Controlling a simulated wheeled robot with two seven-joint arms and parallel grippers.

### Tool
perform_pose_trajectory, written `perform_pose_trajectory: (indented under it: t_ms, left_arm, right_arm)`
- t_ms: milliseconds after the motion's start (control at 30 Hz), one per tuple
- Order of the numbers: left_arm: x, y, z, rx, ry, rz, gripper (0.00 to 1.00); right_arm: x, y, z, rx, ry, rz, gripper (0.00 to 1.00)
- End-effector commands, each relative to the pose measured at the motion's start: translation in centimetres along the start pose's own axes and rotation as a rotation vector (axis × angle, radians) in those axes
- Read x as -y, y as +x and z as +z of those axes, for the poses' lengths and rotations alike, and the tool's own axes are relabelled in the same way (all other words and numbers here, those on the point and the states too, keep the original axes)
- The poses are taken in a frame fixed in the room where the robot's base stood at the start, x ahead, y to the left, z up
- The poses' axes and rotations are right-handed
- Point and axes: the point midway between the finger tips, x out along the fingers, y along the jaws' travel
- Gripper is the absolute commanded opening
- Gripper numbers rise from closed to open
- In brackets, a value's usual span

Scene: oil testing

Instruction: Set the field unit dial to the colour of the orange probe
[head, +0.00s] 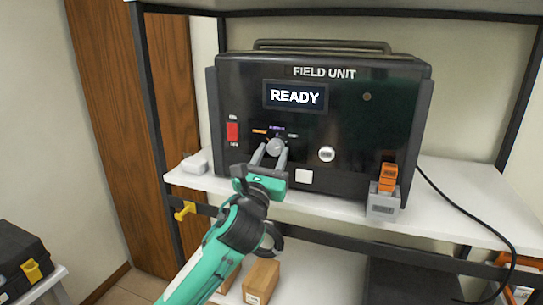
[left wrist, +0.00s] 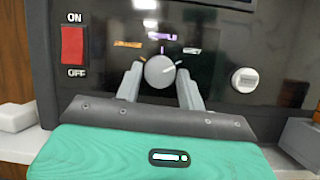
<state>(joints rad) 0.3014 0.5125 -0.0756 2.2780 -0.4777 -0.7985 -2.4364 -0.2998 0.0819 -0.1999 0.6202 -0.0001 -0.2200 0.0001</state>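The round grey dial (head: 276,147) sits on the black field unit (head: 350,120), under small orange, purple and whitish labels. My left gripper (head: 272,155) has one finger on each side of the dial. I cannot tell whether the fingers press on it. The orange probe (head: 388,178) stands in a grey holder (head: 382,204) at the unit's lower right. My right gripper is not in view.
The unit's screen (head: 295,96) reads READY. A red ON/OFF switch (head: 232,132) is left of the dial and a light knob (head: 326,154) is right of it. A white object (head: 194,164) lies on the white shelf (head: 450,205). A black cable runs down at right.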

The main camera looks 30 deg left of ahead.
Motion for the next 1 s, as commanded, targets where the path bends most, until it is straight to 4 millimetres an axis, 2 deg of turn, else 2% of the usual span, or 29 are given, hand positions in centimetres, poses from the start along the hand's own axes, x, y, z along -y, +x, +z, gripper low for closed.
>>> perform_pose_trajectory:
  t_ms: [33,100,133,567,1000]
  left_arm:
    - [0.0,0.0,0.0,0.0,0.0,0.0,0.29]
    - [0.0,0.0,0.0,0.0,0.0,0.0,0.15]
    - [0.0,0.0,0.0,0.0,0.0,0.0,0.12]
    - [0.1,0.0,0.1,-0.006,-0.083,0.034,0.12]
    - [0.5,0.1,0.5,-0.026,-0.429,0.175,0.12]
  right_arm:
    - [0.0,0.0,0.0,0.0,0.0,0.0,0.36]
    - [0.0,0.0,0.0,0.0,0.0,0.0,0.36]
    - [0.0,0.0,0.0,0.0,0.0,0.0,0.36]
    - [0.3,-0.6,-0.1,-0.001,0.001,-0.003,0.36]
    - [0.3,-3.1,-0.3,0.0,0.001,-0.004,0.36]
